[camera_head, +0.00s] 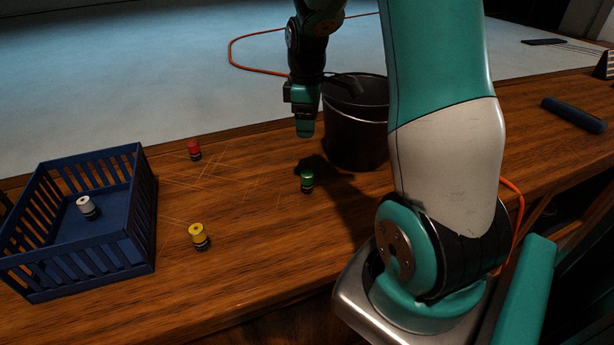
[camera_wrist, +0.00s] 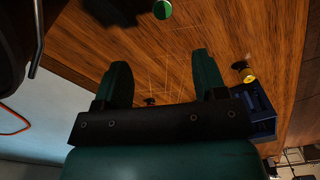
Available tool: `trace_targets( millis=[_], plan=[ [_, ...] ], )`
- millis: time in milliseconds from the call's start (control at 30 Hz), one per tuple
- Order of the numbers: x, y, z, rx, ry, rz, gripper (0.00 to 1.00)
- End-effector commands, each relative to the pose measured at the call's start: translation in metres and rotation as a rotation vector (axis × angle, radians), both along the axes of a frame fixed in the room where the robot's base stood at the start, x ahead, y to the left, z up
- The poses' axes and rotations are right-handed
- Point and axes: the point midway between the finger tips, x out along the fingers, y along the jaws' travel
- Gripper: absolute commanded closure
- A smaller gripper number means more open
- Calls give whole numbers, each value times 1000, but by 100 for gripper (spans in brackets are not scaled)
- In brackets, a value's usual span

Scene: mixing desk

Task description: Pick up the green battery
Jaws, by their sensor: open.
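The green battery (camera_head: 307,181) stands upright on the wooden desk, just in front of and to the left of the dark bucket. In the wrist view it shows as a green disc (camera_wrist: 162,9) at the top edge, beyond the fingertips. My gripper (camera_head: 305,128) hangs above the desk behind the battery, near the bucket, with its fingers pointing down. In the wrist view the two fingers (camera_wrist: 162,72) are spread wide with nothing between them. The gripper is apart from the battery.
A dark bucket (camera_head: 352,135) stands close to the gripper. A red battery (camera_head: 194,150) and a yellow battery (camera_head: 199,237) stand on the desk (camera_head: 245,215). A blue crate (camera_head: 140,215) at left holds a white battery (camera_head: 86,207). A blue cylinder (camera_head: 574,115) lies far right.

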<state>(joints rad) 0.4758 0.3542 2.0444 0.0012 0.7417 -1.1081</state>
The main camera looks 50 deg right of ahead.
Motion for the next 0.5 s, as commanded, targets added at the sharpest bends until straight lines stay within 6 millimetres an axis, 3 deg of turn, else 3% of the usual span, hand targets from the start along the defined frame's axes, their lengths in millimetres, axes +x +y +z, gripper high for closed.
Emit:
trace_targets(
  millis=[300,500],
  plan=[
    [-2,0,-72,4,8,0,35],
    [-2,0,-105,2,4,-1,35]
  ],
)
